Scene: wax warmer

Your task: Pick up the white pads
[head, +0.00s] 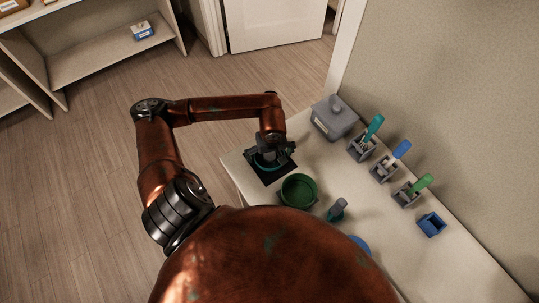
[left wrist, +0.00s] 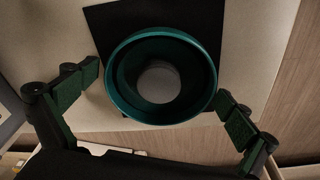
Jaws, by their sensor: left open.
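A teal round bowl (left wrist: 120,85) sits on a black square mat (left wrist: 105,20) in the left wrist view. A pale grey-white round shape (left wrist: 159,83) shows at its bottom; it may be the white pads, but I cannot tell single pads. In the head view the black mat (head: 278,177) lies at the table's left edge, and my left gripper (head: 268,158) is over it, hiding most of the teal bowl. My left gripper also shows in the left wrist view (left wrist: 158,90), open and empty, its fingers on either side of the bowl. My right gripper is not in view.
A green bowl (head: 299,191) stands close to the mat. A grey lidded box (head: 334,118), holders with teal (head: 374,126), blue (head: 402,149) and green (head: 421,184) handles, and a blue box (head: 431,225) line the wall side. A grey-handled item (head: 337,209) stands near the green bowl.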

